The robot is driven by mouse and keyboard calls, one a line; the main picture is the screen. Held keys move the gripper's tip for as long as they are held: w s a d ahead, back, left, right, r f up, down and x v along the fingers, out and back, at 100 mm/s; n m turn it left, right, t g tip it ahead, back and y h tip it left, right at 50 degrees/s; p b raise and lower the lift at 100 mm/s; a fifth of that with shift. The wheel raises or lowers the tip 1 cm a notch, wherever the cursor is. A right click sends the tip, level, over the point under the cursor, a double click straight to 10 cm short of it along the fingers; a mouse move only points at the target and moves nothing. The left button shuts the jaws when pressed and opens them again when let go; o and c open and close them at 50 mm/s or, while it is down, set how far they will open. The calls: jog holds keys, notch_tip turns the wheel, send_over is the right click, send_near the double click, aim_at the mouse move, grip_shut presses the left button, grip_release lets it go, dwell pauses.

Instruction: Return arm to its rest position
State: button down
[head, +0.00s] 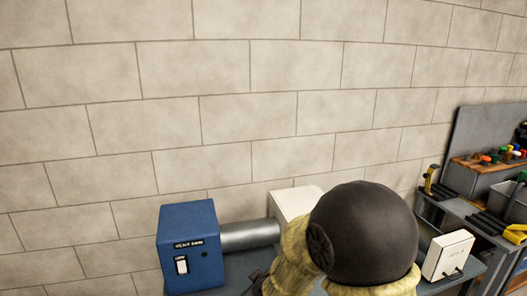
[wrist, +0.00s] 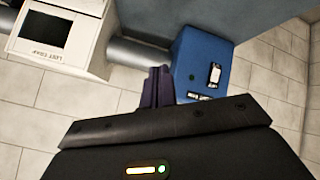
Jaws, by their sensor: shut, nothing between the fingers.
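My arm (head: 362,235), with a dark rounded joint and yellowish covering, fills the lower middle of the head view. My gripper (wrist: 158,85) shows in the wrist view with its dark fingers together and nothing between them. In that view the fingers overlap the near edge of a blue box (wrist: 205,62). I cannot tell whether they touch it. The arm largely hides the gripper in the head view.
The blue box (head: 190,245), a grey duct (head: 249,235) and a white box (head: 292,203) stand along the block wall (head: 220,120). A white switch box (head: 447,255) is right of my arm. A tool bench (head: 470,180) is farther right. The space above is clear.

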jog(key=s+d+r+m+g+h+p, duration=0.1)
jog(key=s+d+r+m+g+p, duration=0.1)
jog(key=s+d, duration=0.6)
jog(key=s+d+r+m+g+h+p, duration=0.1)
jog(key=s+d+r+m+g+p, duration=0.1)
jog(key=s+d+m, duration=0.5)
jog(key=s+d+r+g, duration=0.1)
jog(key=g, duration=0.1)
jog(key=shift+s+d+r+g, duration=0.15)
jog(key=shift+s+r+g, duration=0.15)
jog(key=shift+s+r, duration=0.1)
